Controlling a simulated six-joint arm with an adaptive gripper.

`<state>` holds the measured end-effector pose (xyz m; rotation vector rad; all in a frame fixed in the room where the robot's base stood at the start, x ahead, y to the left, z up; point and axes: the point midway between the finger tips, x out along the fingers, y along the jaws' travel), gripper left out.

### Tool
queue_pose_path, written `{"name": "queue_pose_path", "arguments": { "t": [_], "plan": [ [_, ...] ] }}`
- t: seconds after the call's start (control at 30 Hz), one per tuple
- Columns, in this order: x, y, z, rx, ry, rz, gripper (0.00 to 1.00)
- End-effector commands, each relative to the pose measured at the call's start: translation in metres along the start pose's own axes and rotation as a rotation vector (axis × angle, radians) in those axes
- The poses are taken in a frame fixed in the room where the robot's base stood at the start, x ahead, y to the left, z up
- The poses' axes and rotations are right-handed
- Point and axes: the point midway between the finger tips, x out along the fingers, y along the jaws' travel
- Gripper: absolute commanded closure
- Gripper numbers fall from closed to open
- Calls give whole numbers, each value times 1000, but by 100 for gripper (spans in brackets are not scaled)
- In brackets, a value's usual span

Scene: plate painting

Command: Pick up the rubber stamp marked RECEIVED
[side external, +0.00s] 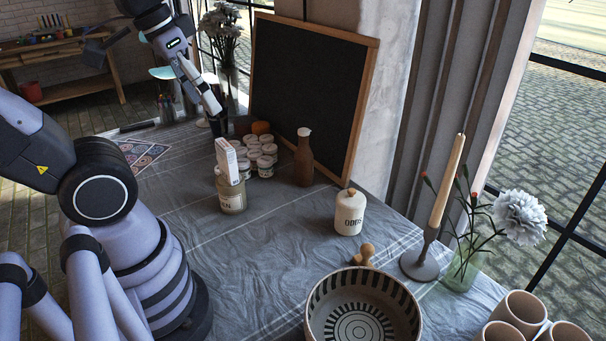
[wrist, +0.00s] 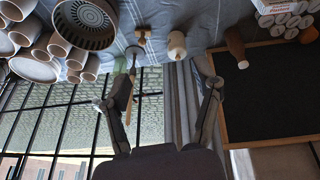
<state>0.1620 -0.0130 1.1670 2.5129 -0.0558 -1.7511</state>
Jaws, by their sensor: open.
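No stamp with a readable RECEIVED marking shows. A small wooden piece with a round knob (side external: 363,253) lies on the table just behind the patterned bowl, partly hidden by its rim; whether it is a stamp I cannot tell. It also shows in the wrist view (wrist: 142,36), near the top. My gripper (side external: 217,120) is above the far part of the table, in front of the blackboard's left edge, well away from the wooden piece. In the wrist view my gripper's fingers (wrist: 157,92) are wide apart with nothing held between them.
The patterned bowl (side external: 364,300), a cream jar (side external: 349,213) and a candlestick (side external: 420,262) surround the wooden piece. A brown bottle (side external: 303,160), white tubs (side external: 267,163) and a labelled jar (side external: 232,196) stand farther back. A blackboard (side external: 308,85) leans behind. The cloth's front middle is clear.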

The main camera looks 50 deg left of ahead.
Motion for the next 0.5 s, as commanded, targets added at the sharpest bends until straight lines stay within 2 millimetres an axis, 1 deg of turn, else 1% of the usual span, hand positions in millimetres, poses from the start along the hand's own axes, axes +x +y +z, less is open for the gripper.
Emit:
{"name": "queue_pose_path", "arguments": {
  "t": [0.03,0.2,0.37,0.47,0.5],
  "plan": [
    [11,6,-3,-32,-88,40,37],
    [48,36,-17,-179,-389,231,37],
    [84,61,-36,-352,-634,434,37],
    [110,74,-51,-477,-761,566,37],
    [121,78,-57,-532,-806,620,37]
  ]
}}
